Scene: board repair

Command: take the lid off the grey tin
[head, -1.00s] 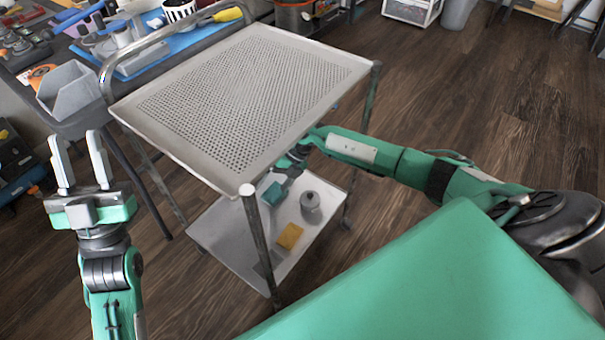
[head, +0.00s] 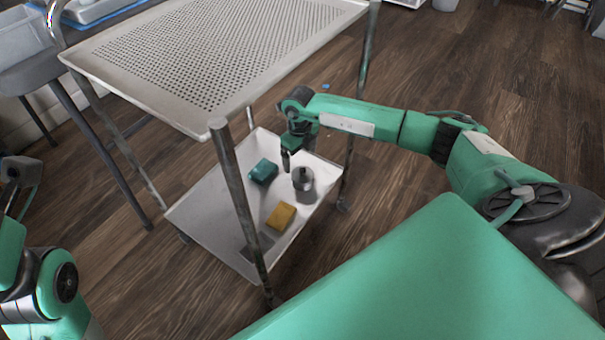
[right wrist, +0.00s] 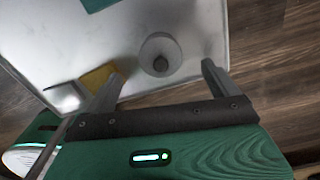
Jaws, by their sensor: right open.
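The grey tin (head: 304,187) stands upright on the cart's lower shelf, with its lid (head: 303,174) and dark knob on top. In the right wrist view the tin (right wrist: 152,43) is seen from above, its dark lid knob (right wrist: 161,63) between the two fingers in the picture. My right gripper (head: 295,156) is under the upper shelf, just above and left of the tin in the head view. It also shows in the right wrist view (right wrist: 162,72), open with nothing between its fingers. Whether it touches the tin cannot be told.
The lower shelf (head: 205,210) also holds a teal block (head: 263,172), a yellow block (head: 281,215) and a flat dark grey piece (head: 258,246). The perforated upper shelf (head: 150,112) lies above. A cart post (head: 238,190) stands at the front.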

